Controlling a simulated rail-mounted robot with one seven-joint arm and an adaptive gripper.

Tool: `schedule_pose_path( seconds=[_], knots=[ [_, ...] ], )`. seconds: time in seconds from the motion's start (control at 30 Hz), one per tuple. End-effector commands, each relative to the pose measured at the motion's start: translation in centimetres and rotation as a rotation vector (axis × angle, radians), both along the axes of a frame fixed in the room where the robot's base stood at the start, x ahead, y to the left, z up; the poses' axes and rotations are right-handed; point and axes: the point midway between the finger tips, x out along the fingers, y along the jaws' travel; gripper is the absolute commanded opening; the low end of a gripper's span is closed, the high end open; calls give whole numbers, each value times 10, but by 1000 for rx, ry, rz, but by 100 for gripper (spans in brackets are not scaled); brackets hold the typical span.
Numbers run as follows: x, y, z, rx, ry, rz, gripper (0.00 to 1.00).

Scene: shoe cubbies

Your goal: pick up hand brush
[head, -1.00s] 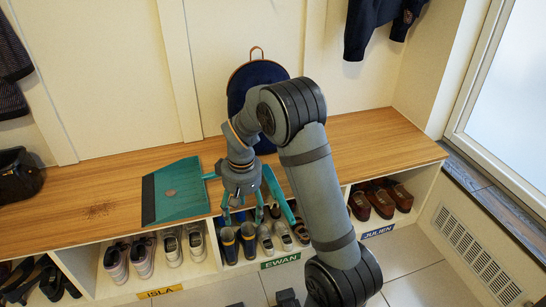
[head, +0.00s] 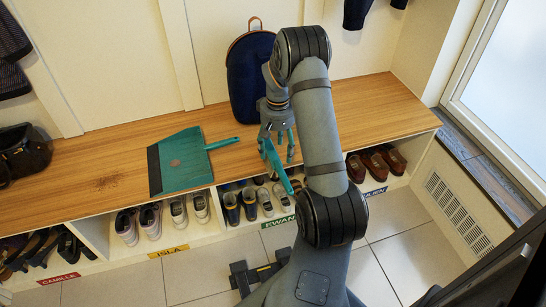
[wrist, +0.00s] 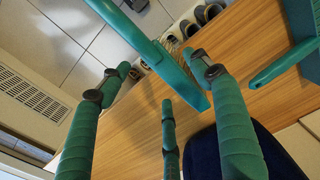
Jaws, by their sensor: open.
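The teal hand brush (head: 277,166) lies on the bench near its front edge, with its handle sticking out over the edge above the shoe cubbies. In the wrist view the hand brush (wrist: 172,62) runs diagonally from the top to the middle, its broad end on the wood. My gripper (head: 277,142) is open above the brush, with teal-padded fingers spread. In the wrist view my gripper (wrist: 160,80) has fingers on either side of the brush; I cannot tell whether any touch it. My fingers partly hide the brush in the head view.
A teal dustpan (head: 182,162) lies left on the bench (head: 95,178), its handle pointing toward my gripper. A dark blue backpack (head: 246,75) stands behind my gripper. Shoes and boots (head: 232,207) fill the cubbies below. A black bag (head: 22,155) is at far left.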

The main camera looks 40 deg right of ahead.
Motion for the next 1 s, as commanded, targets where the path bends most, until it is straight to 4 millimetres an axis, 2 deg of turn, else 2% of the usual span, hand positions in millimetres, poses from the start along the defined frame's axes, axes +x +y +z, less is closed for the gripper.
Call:
schedule_pose_path(
  seconds=[0.2, 0.3, 0.57, 1.0],
  knots=[
    [-3, 1, -35, 2, 3, 2, 64],
    [-3, 2, -45, 1, 3, 1, 64],
    [-2, 0, -46, 0, 1, 0, 62],
    [-2, 0, -46, 0, 1, 0, 37]
  ],
)
